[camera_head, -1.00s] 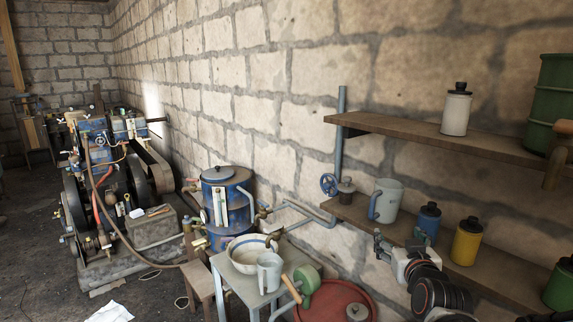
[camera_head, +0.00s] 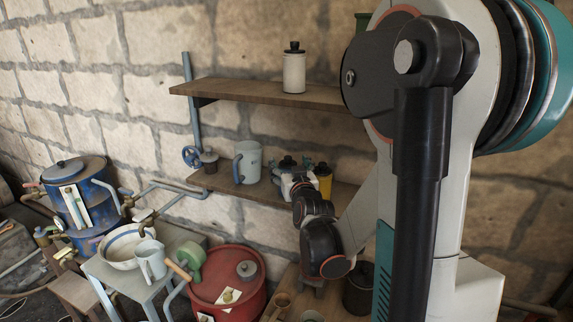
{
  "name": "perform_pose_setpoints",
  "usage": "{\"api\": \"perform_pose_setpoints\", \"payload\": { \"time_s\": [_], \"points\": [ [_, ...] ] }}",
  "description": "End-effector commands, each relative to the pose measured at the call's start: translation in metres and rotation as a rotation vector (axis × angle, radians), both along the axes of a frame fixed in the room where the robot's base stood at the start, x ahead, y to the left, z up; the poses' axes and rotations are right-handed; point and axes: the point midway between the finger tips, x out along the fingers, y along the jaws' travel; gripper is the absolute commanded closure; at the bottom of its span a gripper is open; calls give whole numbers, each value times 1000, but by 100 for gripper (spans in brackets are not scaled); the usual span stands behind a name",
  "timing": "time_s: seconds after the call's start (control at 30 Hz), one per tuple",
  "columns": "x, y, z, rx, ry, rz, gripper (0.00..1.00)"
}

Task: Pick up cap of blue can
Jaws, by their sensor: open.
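The dark cap (camera_head: 287,162) of the blue can shows on the lower shelf (camera_head: 228,188), between the white mug and the yellow can (camera_head: 324,182). The blue can's body is mostly hidden behind my gripper (camera_head: 292,172). My gripper is open at the lower shelf, in front of the can. In this view its fingers appear on both sides of the cap. I cannot tell whether they touch it.
A white mug (camera_head: 247,163) stands left of the gripper. A white bottle with a dark cap (camera_head: 294,70) stands on the upper shelf (camera_head: 250,92). A red drum (camera_head: 228,290) is below. My arm hides the shelves' right part.

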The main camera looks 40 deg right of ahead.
Motion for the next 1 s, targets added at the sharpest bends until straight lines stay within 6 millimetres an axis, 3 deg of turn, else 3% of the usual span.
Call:
{"api": "perform_pose_setpoints", "payload": {
  "time_s": [0.5,0.8,1.0],
  "points": [
    [42,-27,0,1,0,0,29],
    [44,-28,0,0,0,0,29],
    [44,-28,0,0,0,0,67]
  ]
}}
